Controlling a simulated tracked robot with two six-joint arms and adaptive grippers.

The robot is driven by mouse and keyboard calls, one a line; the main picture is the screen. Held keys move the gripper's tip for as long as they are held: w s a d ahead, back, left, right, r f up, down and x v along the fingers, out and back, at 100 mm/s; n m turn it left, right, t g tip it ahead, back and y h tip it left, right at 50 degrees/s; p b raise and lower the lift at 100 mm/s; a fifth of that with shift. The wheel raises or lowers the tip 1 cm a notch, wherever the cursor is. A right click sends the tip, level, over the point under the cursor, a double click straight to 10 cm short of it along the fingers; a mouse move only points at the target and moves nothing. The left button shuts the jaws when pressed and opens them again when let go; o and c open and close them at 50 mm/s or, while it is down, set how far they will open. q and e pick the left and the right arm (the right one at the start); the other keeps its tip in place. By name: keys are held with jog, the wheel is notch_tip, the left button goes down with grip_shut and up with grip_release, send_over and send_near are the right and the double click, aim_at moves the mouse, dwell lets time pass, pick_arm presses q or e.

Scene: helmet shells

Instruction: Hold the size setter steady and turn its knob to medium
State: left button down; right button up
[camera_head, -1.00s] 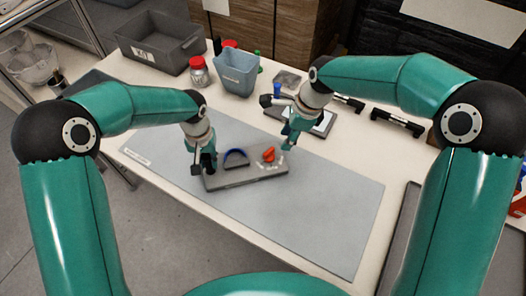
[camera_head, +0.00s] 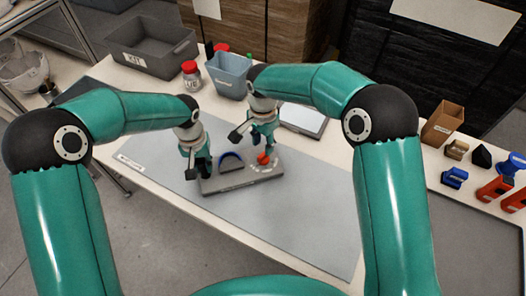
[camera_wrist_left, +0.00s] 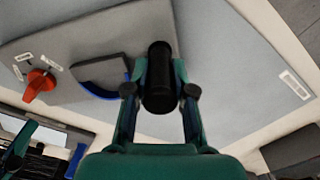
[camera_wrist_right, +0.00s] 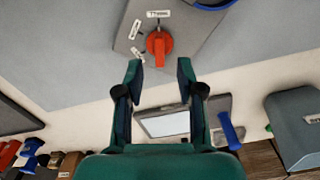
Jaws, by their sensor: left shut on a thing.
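The size setter (camera_head: 242,180) is a grey plate on the mat, with a dark block edged by a blue arc (camera_head: 230,157) and a red knob (camera_head: 264,158). Small white labels stand around the knob, too small to read. My left gripper (camera_head: 197,168) is shut on the black post (camera_wrist_left: 160,80) at the plate's left end. My right gripper (camera_head: 260,143) is by the knob, on its far side. In the right wrist view its fingers (camera_wrist_right: 158,75) are apart and empty, with the red knob (camera_wrist_right: 160,46) just beyond the tips.
The grey mat (camera_head: 290,220) is clear in front and to the right. Behind stand a grey bin (camera_head: 150,50), a red-lidded jar (camera_head: 191,75), a blue-grey cup (camera_head: 228,72) and a tablet-like tray (camera_head: 303,121). A cardboard box (camera_head: 442,122) and small parts are at the right.

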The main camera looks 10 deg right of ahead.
aim_at(263, 154)
notch_tip(263, 154, down, 5)
jog(key=shift+f, duration=0.1)
dwell(0.3)
grip_shut()
